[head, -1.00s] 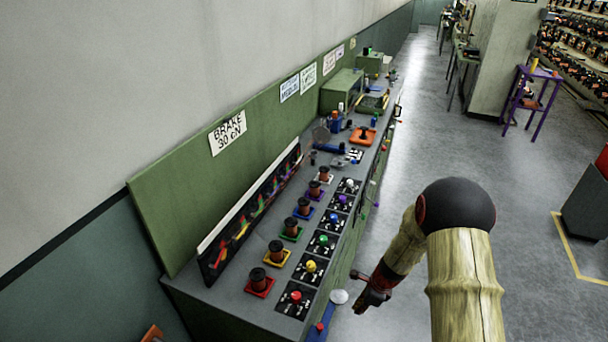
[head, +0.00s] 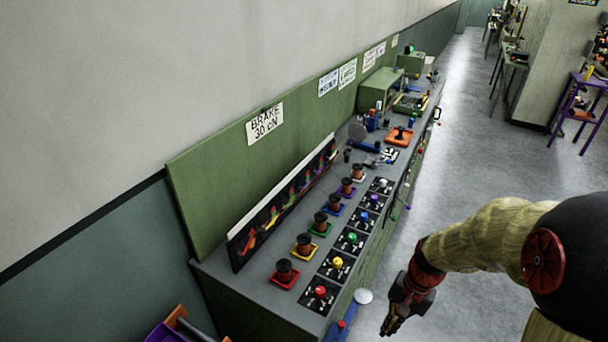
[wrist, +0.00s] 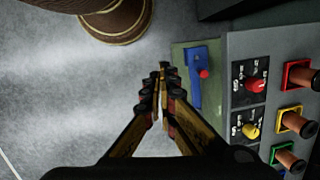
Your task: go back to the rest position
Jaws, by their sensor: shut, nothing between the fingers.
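My gripper (head: 389,326) hangs over the floor to the right of the workbench's near end in the head view, apart from the bench. In the wrist view my gripper (wrist: 161,72) has its fingertips together, with nothing between them. My arm reaches in from the lower right of the head view, bent at a black rounded joint.
The long bench (head: 225,286) carries several spools on coloured trays and a row of coloured knobs. A blue lever with a red knob (head: 341,323) is at its near end, close to my gripper. A purple stand (head: 577,112) is at the right. The aisle floor (head: 462,130) is clear.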

